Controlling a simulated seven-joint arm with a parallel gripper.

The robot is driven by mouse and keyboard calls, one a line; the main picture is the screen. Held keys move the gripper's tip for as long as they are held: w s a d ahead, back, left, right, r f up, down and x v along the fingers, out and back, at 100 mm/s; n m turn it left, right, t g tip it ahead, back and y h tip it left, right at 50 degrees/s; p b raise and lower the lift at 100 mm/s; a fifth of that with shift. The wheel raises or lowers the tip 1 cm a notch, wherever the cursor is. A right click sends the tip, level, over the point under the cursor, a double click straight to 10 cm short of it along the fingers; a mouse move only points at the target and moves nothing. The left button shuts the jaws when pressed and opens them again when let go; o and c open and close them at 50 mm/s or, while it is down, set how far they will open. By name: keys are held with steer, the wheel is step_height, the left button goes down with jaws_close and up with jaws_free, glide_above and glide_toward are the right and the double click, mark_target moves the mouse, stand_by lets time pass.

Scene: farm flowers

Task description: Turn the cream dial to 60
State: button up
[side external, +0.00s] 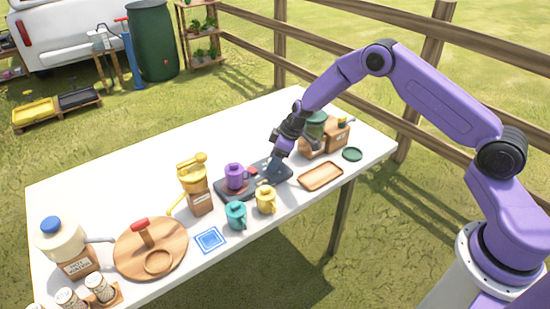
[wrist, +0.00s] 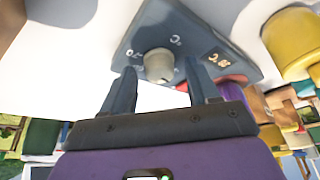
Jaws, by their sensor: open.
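The cream dial (wrist: 158,65) sits on a blue-grey control panel (wrist: 150,25) with white markings around it and an orange-lit marking beside it. In the side view my gripper (side external: 276,167) points down at the right end of a dark appliance (side external: 222,192) and hides the dial. A purple pot (side external: 236,177) stands on the appliance's left part.
A teal mug (side external: 236,215) and a yellow mug (side external: 266,200) stand in front of the appliance. A yellow grinder (side external: 194,180) is to its left, a wooden tray (side external: 321,177) to its right. A green-topped wooden box (side external: 312,146) stands close behind my gripper.

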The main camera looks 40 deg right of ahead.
steer(key=c, duration=1)
